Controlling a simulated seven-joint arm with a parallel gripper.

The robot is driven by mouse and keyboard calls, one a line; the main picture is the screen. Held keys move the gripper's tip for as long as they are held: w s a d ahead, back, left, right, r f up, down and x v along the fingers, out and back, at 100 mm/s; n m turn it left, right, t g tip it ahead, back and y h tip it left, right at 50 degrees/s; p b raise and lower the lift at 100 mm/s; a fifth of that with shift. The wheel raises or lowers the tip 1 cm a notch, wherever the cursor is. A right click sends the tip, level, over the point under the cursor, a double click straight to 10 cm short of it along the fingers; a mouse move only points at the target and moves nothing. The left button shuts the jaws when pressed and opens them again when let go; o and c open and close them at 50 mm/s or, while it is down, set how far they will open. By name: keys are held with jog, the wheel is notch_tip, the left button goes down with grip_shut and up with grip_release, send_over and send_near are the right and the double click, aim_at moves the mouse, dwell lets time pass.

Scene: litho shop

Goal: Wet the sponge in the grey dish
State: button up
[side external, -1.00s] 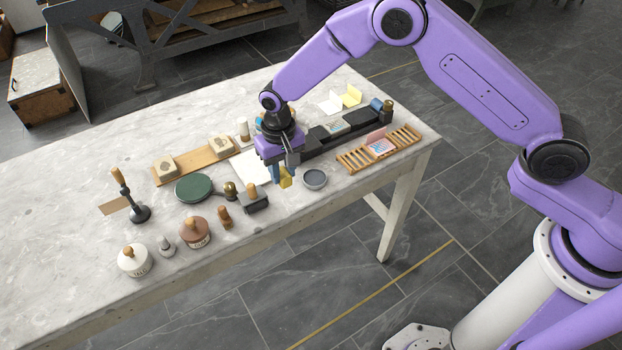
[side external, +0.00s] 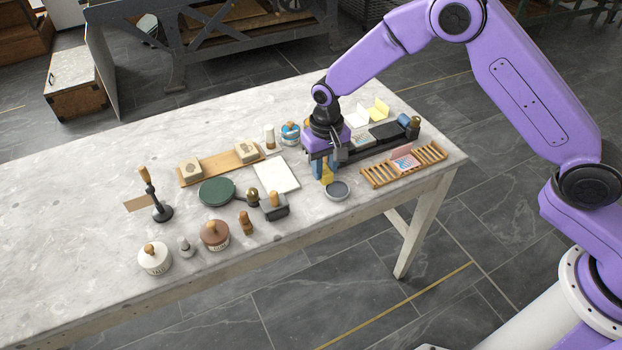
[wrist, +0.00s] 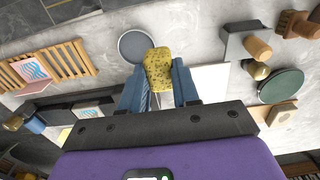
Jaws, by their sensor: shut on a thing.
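A yellow sponge (wrist: 157,70) with dark specks is held between the blue fingers of my gripper (wrist: 158,88). The sponge (side external: 327,175) hangs under the gripper (side external: 325,172) in the side external view. The small round grey dish (side external: 337,192) stands on the table just right of and in front of the sponge. In the wrist view the dish (wrist: 132,44) lies to the left of the sponge, whose edge overlaps its rim. The sponge appears beside the dish, not inside it; its exact height is unclear.
A wooden slatted rack (side external: 380,175) stands right of the dish. A white sheet (side external: 279,174), a dark block with a wooden knob (side external: 275,208) and a green round slab (side external: 217,192) lie to the left. The table's front edge is close to the dish.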

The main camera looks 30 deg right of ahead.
jog(key=shift+s+d+f, duration=0.1)
jog(key=shift+d+f, duration=0.85)
jog(key=shift+f, duration=0.25)
jog(key=shift+s+d+f, duration=0.1)
jog(key=shift+d+f, duration=0.85)
jog(key=shift+f, duration=0.2)
jog(key=shift+f, duration=0.65)
dwell(0.8)
notch_tip(320, 180, up, 7)
dwell(1.0)
jog(key=shift+r, duration=0.1)
dwell(0.4)
